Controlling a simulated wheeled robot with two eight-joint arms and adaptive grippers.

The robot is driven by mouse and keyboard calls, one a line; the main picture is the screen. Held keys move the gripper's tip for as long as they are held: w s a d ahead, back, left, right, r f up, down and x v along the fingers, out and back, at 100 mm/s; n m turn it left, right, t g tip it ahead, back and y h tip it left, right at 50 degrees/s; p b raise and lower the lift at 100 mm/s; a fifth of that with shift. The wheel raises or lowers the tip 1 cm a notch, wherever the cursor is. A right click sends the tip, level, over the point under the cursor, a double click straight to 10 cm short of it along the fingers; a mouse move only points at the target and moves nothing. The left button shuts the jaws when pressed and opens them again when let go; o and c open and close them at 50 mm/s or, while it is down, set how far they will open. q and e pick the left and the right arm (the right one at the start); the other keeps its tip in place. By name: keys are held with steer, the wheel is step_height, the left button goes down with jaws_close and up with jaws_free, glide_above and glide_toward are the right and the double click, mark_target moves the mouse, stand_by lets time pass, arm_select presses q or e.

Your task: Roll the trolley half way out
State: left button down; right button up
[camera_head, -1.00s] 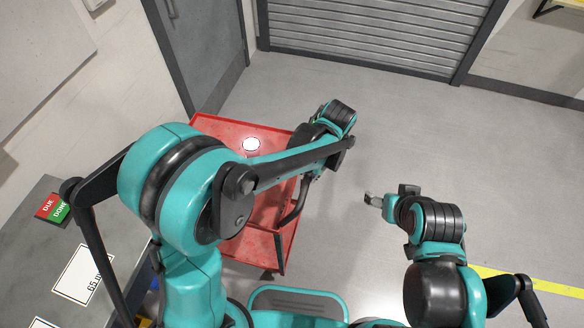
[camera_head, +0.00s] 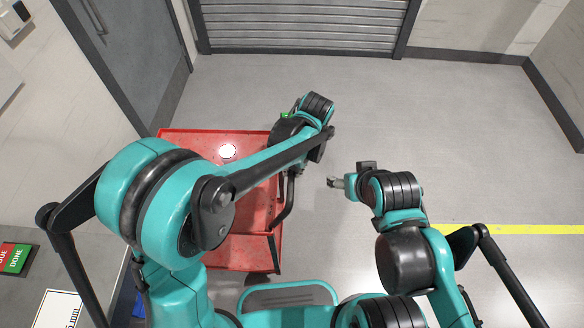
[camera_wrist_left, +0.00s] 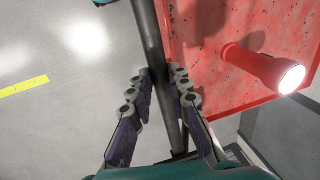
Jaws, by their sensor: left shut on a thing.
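The red trolley (camera_head: 258,222) stands on the floor at the left of the head view, partly hidden behind my left arm. Its dark handle bar (camera_head: 289,198) runs along its right side. In the left wrist view the bar (camera_wrist_left: 149,35) passes between the fingers of my left gripper (camera_wrist_left: 161,76), which is shut on it. The trolley's red top (camera_wrist_left: 205,40) lies just right of the bar there. My right gripper (camera_head: 335,183) is out over the floor, right of the trolley and apart from it; its jaws are too small to read.
A lit red torch (camera_wrist_left: 255,68) lies on the trolley. A grey door (camera_head: 125,60) and wall are close behind and left of it. A grey bench (camera_head: 22,285) is at the lower left. Open floor (camera_head: 470,150) lies to the right, before a roller shutter (camera_head: 300,25).

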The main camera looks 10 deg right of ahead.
arm_select(q)
steer(key=c, duration=1.4)
jaws_free()
steer(key=r, duration=0.4)
steer(key=d+r, duration=0.1)
steer(key=r, duration=0.3)
steer(key=d+r, duration=0.1)
steer(key=r, duration=0.2)
steer(key=shift+s+d+r, duration=0.15)
steer(key=shift+r, duration=0.25)
